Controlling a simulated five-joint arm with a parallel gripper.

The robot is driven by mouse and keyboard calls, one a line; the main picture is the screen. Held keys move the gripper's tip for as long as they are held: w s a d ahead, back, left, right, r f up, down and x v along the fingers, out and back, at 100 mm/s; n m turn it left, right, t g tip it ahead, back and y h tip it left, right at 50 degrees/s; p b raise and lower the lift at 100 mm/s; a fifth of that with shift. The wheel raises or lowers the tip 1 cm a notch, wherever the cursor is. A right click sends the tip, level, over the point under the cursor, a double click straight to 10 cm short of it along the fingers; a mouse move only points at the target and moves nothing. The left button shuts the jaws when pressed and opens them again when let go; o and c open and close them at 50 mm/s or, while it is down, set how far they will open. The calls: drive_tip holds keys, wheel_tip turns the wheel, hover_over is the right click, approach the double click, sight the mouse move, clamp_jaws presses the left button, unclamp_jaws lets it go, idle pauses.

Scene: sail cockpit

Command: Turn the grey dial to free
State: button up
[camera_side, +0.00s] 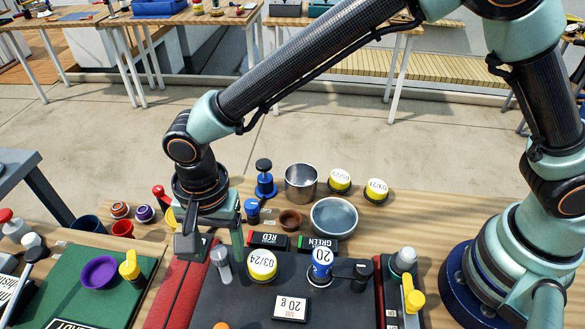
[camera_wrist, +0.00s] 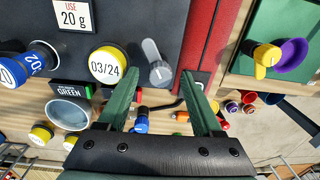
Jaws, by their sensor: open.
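The grey dial (camera_side: 222,266) is a knob with a long light-grey handle, on the dark panel (camera_side: 205,305) near its left edge, in the side view. The dial also shows in the wrist view (camera_wrist: 157,65), its handle slanting up and slightly left. No "free" mark is readable. My gripper (camera_side: 213,255) is open, pointing down over the dial's area. In the wrist view my gripper's green fingers (camera_wrist: 157,84) are spread, with the dial just beyond the tips and between their lines. I see no contact; the height gap is hard to judge.
A yellow-topped 03/24 cap (camera_side: 262,265) stands close beside the dial. A blue 20 knob (camera_side: 320,264) and a USE 20 g card (camera_side: 291,307) are farther right. A red strip (camera_side: 178,295) and green board (camera_side: 75,270) lie left. Bowls and cups stand behind.

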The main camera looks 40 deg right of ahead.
sight(222, 252)
wheel_tip(222, 252, up, 12)
drive_tip(key=shift+s+d+f, duration=0.15)
idle(0.4)
